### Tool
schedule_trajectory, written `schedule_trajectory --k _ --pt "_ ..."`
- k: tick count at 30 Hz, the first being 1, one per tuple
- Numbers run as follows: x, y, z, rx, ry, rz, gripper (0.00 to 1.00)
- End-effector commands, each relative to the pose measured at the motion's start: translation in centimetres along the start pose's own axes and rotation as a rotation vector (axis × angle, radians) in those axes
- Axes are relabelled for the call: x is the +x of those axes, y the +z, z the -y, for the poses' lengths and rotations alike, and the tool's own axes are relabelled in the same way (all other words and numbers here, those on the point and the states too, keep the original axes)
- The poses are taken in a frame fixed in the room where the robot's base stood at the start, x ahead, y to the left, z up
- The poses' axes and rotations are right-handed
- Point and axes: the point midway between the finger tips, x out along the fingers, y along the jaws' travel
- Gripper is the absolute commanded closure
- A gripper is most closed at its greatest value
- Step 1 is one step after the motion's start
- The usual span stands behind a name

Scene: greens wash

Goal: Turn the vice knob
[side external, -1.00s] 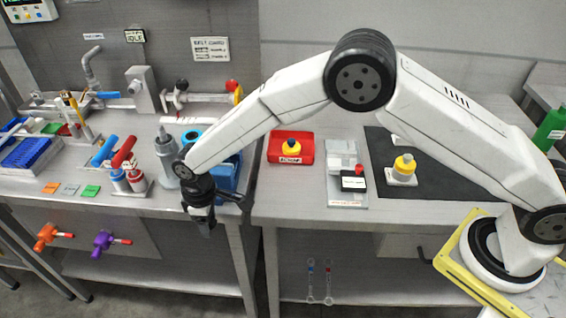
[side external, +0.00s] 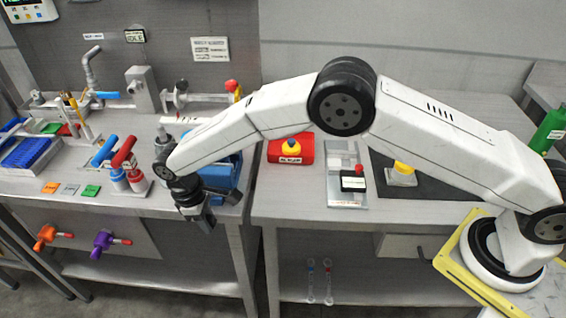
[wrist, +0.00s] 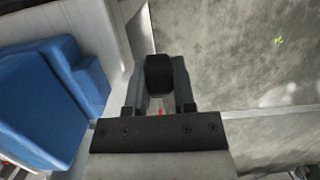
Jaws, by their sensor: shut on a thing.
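The blue vice (side external: 222,172) stands at the front edge of the left bench, partly hidden behind my forearm. Its blue body also fills the left of the wrist view (wrist: 40,105). My gripper (side external: 207,224) is just in front of it, tilted down past the bench edge. In the wrist view, my gripper (wrist: 159,80) is shut on the black vice knob (wrist: 159,72), which sits between its two grey fingers. In the side view the gripper hides most of the knob, and its turn angle cannot be told.
Blue- and red-handled tools (side external: 123,160) stand left of my wrist. Orange (side external: 47,238) and purple (side external: 104,243) valve handles are on the panel below. A red box with a yellow-topped button (side external: 291,149) is on the right bench. The space in front of the benches is clear.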

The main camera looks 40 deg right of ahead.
Motion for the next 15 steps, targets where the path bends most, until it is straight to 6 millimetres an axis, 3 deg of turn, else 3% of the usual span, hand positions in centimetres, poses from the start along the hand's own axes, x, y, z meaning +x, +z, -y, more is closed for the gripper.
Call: schedule_trajectory --k 15 --pt "0.00 -0.13 0.05 0.000 0.001 0.128 1.00"
